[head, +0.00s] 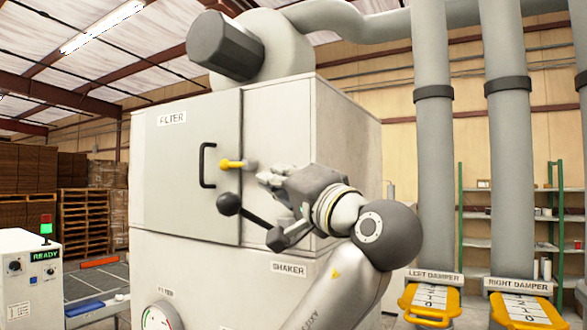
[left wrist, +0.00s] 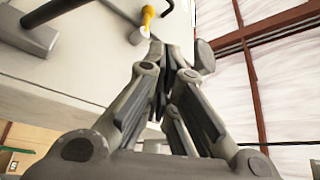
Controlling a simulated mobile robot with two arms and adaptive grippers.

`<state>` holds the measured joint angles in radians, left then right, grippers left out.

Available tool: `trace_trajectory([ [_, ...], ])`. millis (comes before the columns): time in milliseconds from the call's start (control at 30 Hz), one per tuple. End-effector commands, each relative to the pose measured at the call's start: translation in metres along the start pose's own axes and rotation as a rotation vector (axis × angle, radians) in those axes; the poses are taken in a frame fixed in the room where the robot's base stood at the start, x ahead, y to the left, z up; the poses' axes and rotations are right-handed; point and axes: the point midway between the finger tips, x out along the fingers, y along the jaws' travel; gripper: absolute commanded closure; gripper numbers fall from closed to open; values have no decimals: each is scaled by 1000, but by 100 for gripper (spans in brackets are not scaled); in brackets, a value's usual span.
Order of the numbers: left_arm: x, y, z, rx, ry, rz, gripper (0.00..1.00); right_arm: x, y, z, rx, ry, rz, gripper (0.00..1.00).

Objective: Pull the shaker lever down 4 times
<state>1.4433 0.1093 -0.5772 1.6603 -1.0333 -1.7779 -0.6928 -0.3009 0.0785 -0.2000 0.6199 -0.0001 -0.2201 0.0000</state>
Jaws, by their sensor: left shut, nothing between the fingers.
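The shaker lever (head: 252,216) is a dark rod with a black ball knob (head: 229,204) on the front of the grey filter cabinet. It slants up and left from its pivot (head: 278,238), above the SHAKER label (head: 289,269). My left gripper (head: 266,176) is above and right of the knob, apart from it, near the yellow latch (head: 232,164). Its fingers are together and empty; they also show in the left wrist view (left wrist: 160,68), pointing toward the yellow latch (left wrist: 148,14). My right gripper is not in view.
A black door handle (head: 206,165) stands out left of the latch. A round gauge (head: 160,317) is low on the cabinet. A control box (head: 28,280) reading READY stands at left. Yellow-handled left damper (head: 430,302) and right damper (head: 522,308) are at right.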

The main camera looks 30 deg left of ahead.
Motion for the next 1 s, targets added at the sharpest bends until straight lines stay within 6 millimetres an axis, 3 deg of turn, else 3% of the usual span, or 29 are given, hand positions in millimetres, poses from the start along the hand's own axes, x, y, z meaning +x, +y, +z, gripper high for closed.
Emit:
trace_trajectory([
  [67,18,-4,-2,3,-3,0,100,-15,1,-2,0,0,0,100],
  [500,0,0,35,1,0,1,100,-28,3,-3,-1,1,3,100],
  [1000,-2,1,39,-2,0,0,100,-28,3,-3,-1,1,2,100],
])
